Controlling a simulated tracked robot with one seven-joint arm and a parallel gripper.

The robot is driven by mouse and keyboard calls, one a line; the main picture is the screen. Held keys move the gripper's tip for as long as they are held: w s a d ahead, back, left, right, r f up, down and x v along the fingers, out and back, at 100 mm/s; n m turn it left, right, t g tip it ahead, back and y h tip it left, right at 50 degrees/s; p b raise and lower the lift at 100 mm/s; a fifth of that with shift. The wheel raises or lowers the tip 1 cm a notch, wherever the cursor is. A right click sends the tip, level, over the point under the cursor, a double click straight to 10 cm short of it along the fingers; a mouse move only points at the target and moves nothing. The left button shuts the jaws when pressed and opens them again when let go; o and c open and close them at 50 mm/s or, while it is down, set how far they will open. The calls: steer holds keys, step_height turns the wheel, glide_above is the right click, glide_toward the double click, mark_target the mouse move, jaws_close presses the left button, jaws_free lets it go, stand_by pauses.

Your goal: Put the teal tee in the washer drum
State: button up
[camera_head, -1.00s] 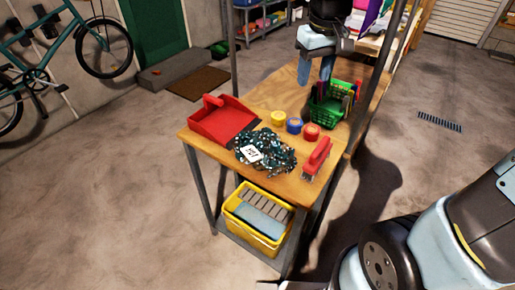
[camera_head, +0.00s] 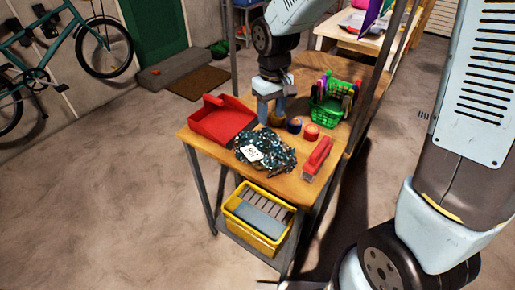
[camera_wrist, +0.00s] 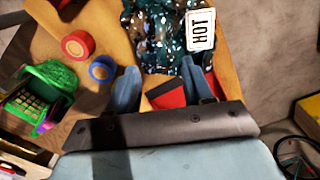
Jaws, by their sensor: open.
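A crumpled dark teal, speckled cloth (camera_head: 275,155), which looks like the teal tee, lies near the front of the wooden bench (camera_head: 290,188). It carries a white tag; in the wrist view the cloth (camera_wrist: 155,30) is at the top and the tag reads "HOT". My gripper (camera_head: 271,120) is open and empty, pointing down just behind the cloth. In the wrist view my gripper's fingers (camera_wrist: 160,70) are spread, with the cloth beyond their tips; I cannot tell their exact height above the bench. No washer drum shows in either view.
A red dustpan (camera_head: 220,122) is left of the cloth. Blue (camera_head: 294,125) and red (camera_head: 311,131) tape rolls and a green basket (camera_head: 328,112) are behind it. A red-handled tool (camera_head: 317,157) lies right. A yellow crate (camera_head: 242,226) sits on the lower shelf; metal posts rise beside the bench.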

mark_target(270, 131)
steer(key=shift+f, duration=3.25)
jaws_close()
